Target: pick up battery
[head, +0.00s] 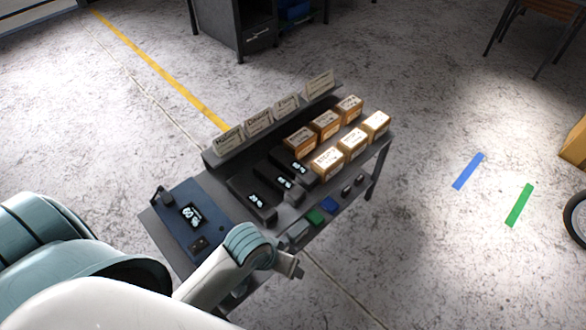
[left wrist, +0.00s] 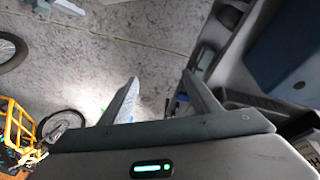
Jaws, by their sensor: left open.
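Several dark batteries with lit percentage displays lie in a row on the grey bench, among them a near-left battery (head: 250,203), a middle battery (head: 284,183) and a far battery (head: 300,166). A blue unit (head: 180,228) with a lit percentage display sits at the bench's left end. My left gripper (head: 294,268) is at the bench's near edge, to the right of the blue unit and nearer than the batteries, apart from them. In the left wrist view its two fingers (left wrist: 160,85) are spread with nothing between them. My right gripper is not in view.
The grey bench (head: 228,235) also holds several orange-brown boxes (head: 326,160), label cards (head: 258,122) along the back, and small green and blue items (head: 316,216) near the front edge. Open floor lies right of the bench. A yellow bike (left wrist: 20,130) shows in the left wrist view.

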